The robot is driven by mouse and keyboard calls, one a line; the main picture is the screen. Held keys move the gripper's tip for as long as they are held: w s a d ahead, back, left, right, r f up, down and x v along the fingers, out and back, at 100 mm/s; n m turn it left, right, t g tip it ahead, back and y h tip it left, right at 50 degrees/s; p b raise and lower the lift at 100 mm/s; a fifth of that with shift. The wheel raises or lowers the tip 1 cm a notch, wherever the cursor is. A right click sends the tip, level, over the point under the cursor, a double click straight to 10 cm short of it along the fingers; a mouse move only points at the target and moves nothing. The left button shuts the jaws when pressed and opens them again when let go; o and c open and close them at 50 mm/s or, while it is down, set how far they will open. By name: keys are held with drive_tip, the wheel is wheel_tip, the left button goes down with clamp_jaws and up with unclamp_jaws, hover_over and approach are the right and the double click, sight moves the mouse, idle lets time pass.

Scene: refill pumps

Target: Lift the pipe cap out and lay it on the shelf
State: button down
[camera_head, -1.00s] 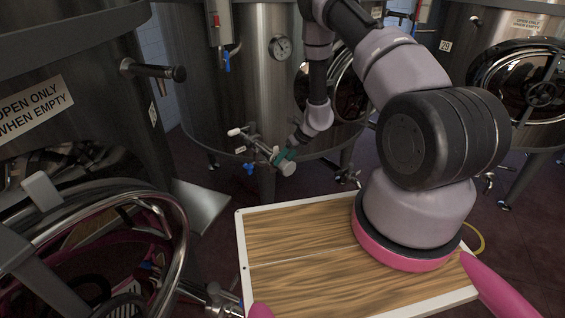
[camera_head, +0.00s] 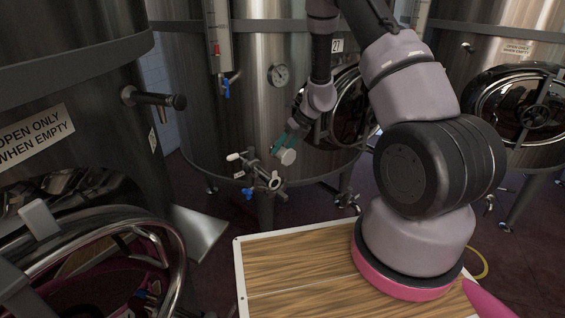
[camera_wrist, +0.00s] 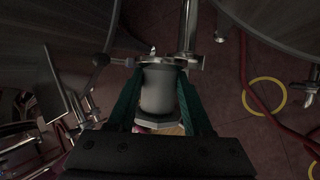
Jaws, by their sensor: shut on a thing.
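The pipe cap (camera_head: 288,157) is a pale round piece held at the tip of my gripper (camera_head: 284,143). In the wrist view, the cap (camera_wrist: 157,92) is a grey-white cylinder between my two teal fingers, which are shut on it. In the head view it is just above and right of the open ring end of the pipe fitting (camera_head: 273,182), apart from it. The fitting has a blue handle and sits low at the front of the middle tank. A wood-topped shelf with a white rim (camera_head: 238,270) lies in the foreground, around my arm's base.
A large steel tank (camera_head: 250,110) with a gauge stands behind the fitting. Another tank (camera_head: 70,100) with a sign and a round open hatch is close on the left. More tanks stand at the right. The wooden top is bare on its left part.

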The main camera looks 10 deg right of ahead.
drive_tip(key=shift+r, duration=1)
drive_tip(key=shift+r, duration=0.1)
drive_tip(key=shift+r, duration=3.4)
